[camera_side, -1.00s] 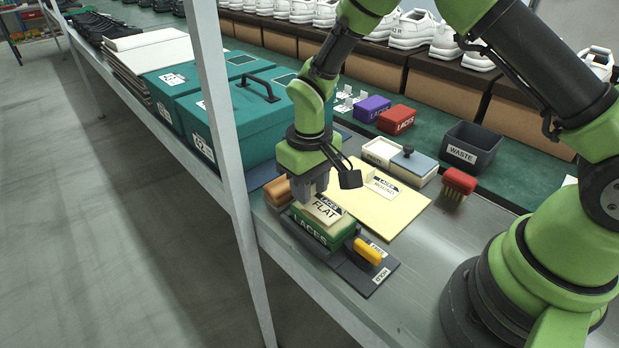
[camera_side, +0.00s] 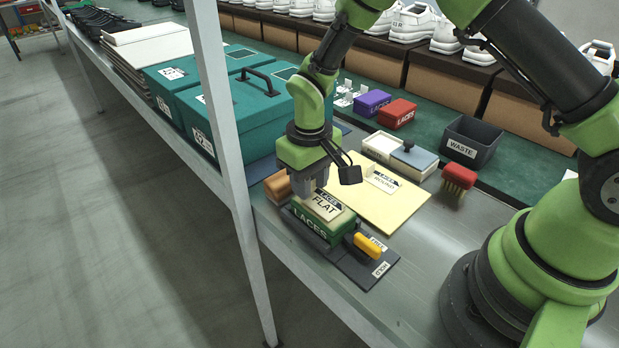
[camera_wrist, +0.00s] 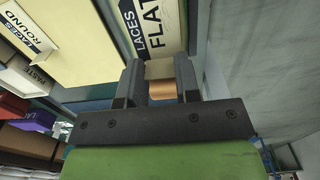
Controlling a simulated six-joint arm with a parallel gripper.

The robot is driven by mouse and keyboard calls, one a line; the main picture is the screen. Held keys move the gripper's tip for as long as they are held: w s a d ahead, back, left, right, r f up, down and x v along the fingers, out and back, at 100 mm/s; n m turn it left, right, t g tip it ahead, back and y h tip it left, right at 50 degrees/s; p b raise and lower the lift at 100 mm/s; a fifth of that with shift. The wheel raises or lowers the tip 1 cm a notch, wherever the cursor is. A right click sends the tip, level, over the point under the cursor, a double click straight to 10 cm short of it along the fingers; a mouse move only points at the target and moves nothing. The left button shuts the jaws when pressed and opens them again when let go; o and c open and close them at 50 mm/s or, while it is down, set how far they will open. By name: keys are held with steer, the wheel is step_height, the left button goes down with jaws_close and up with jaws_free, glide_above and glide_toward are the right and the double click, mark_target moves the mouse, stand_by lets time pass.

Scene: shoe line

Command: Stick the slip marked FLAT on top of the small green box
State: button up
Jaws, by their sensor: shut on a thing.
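The small green box (camera_side: 316,231), lettered LACES, stands upright in a dark fixture (camera_side: 354,268) at the bench's front edge. The cream slip marked FLAT (camera_side: 325,207) is over the box's top, roughly flat and lined up with it. I cannot tell whether it touches the lid. My gripper (camera_side: 315,188) is above the back end of the box, pointing down, shut on the slip's far end. In the wrist view, the slip (camera_wrist: 150,28) runs out from between the two fingers (camera_wrist: 158,84), and its lettering is partly cut off by the frame edge.
A yellow lever (camera_side: 367,246) is beside the box, near FREE and HOLD labels. An orange-brown block (camera_side: 277,187) is close behind. A yellow sheet (camera_side: 375,205) bears a slip marked ROUND (camera_side: 382,180). A waste bin (camera_side: 472,142), red brush (camera_side: 459,179) and teal boxes (camera_side: 245,115) stand farther off.

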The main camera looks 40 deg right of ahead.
steer(key=shift+f, duration=0.25)
stand_by(0.6)
steer(key=o, duration=0.9)
steer(key=shift+r, duration=0.1)
steer(key=s+d+r+m+t, duration=0.1)
steer(key=s+r+t, duration=0.15)
steer(key=r, duration=1.45)
steer(key=s+d+r+m+t, duration=0.1)
steer(key=s+r, duration=0.1)
steer(key=s, duration=0.3)
steer(key=s+d+r+m+t+y, duration=0.1)
steer(key=s+r+t, duration=0.1)
steer(key=s, duration=0.4)
steer(key=s+d+r+m+t+y, duration=0.1)
steer(key=s+r, duration=0.3)
steer(key=s, duration=0.2)
steer(key=shift+r+t, duration=0.1)
steer(key=shift+t, duration=0.25)
